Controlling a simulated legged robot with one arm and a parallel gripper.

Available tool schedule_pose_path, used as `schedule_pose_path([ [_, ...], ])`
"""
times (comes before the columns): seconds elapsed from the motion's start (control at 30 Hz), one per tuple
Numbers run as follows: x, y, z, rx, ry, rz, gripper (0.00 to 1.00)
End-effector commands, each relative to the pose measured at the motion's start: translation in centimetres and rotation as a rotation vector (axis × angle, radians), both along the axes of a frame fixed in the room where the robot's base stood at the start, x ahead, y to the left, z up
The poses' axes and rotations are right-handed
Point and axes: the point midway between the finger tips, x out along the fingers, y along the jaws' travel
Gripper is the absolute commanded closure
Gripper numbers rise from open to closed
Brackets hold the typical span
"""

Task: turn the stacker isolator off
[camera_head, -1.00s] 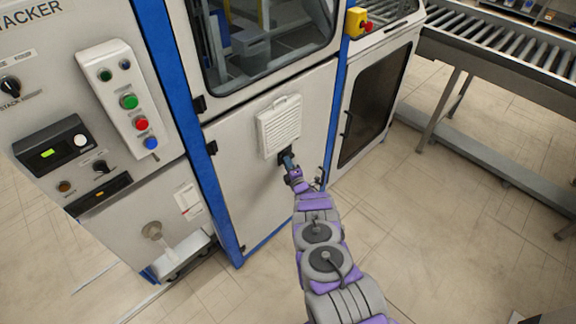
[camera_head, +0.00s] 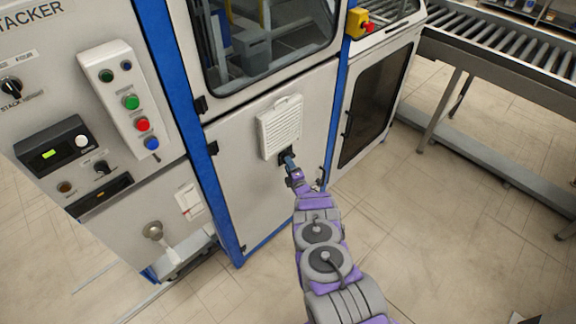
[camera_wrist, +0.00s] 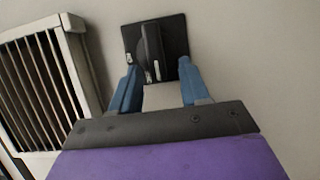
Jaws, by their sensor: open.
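The isolator is a black plate with a raised dark handle (camera_wrist: 152,52), in the upper middle of the wrist view. The handle stands near upright in that view, with small pale marks at its lower end. In the head view the black plate (camera_head: 285,154) is on the grey cabinet door, just below the louvred vent, partly hidden by my gripper. My gripper (camera_wrist: 158,66) is open, its blue fingers apart on either side of the handle's lower end. I cannot tell whether they touch it. My gripper also shows in the head view (camera_head: 290,162).
The louvred vent (camera_head: 280,127) projects from the door just above the plate; it also shows at left in the wrist view (camera_wrist: 38,85). A panel with buttons (camera_head: 128,100) is at left. A yellow box with a red knob (camera_head: 360,23) is at upper right. Open floor lies right.

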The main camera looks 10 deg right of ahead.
Motion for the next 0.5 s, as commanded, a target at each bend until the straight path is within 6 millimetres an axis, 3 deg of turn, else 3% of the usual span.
schedule_pose_path([
  [0.27, -4.2, -0.9, 0.2, 0.001, 0.004, -0.001, 0.54],
  [0.5, -9.1, -2.0, 0.1, 0.002, 0.007, 0.001, 0.54],
])
